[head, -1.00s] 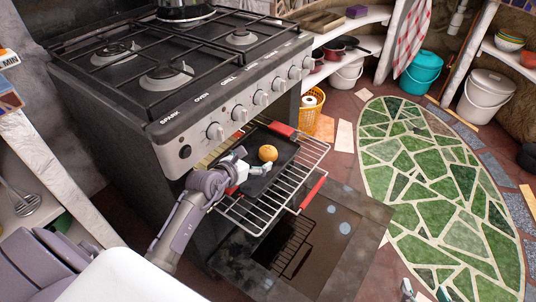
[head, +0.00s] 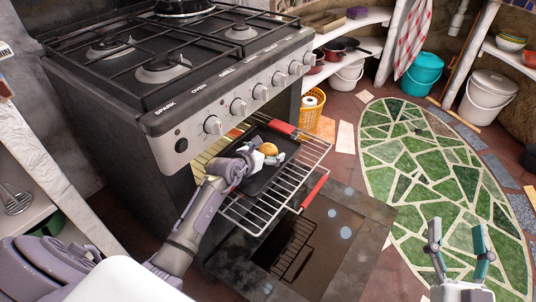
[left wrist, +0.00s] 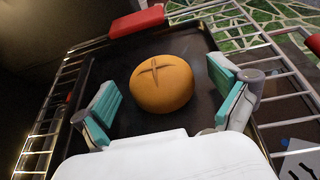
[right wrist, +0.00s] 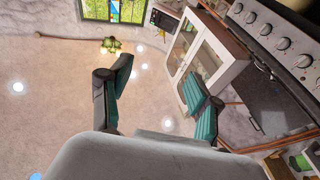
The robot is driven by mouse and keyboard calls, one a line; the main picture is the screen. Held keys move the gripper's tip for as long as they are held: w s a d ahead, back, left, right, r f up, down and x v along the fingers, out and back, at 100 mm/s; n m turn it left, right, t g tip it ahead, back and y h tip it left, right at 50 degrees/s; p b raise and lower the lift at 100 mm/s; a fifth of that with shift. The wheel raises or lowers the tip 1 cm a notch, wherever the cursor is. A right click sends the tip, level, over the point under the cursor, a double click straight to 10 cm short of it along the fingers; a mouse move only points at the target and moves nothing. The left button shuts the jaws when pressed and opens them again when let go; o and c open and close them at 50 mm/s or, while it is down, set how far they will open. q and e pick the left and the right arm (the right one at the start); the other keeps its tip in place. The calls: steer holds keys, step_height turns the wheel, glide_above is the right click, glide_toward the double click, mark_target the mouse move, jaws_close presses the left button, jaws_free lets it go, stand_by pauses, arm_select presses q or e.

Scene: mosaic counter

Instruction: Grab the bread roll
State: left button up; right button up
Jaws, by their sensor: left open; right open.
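The bread roll (head: 268,149) is round and golden brown and sits on a dark baking tray (head: 258,186) on the pulled-out oven rack. In the left wrist view the roll (left wrist: 162,84) shows a cross cut on top. My left gripper (head: 265,158) is over the tray, close to the roll and partly hiding it in the head view. In the left wrist view its teal fingers (left wrist: 168,105) are spread wide, with the roll ahead between them and a gap on both sides. My right gripper (head: 458,245) is open and empty, above the floor at the lower right.
The wire rack (head: 262,215) with red-ended handles (head: 313,190) juts from the stove (head: 200,110). The oven door (head: 335,235) hangs open below it. A yellow basket (head: 306,112) stands beyond the rack. The green mosaic floor (head: 420,160) at right is clear.

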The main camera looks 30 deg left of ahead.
arm_select(q)
steer(key=shift+w+f, duration=0.15)
steer(key=shift+w, duration=0.15)
steer(key=shift+c, duration=0.4)
steer(key=c, duration=1.2)
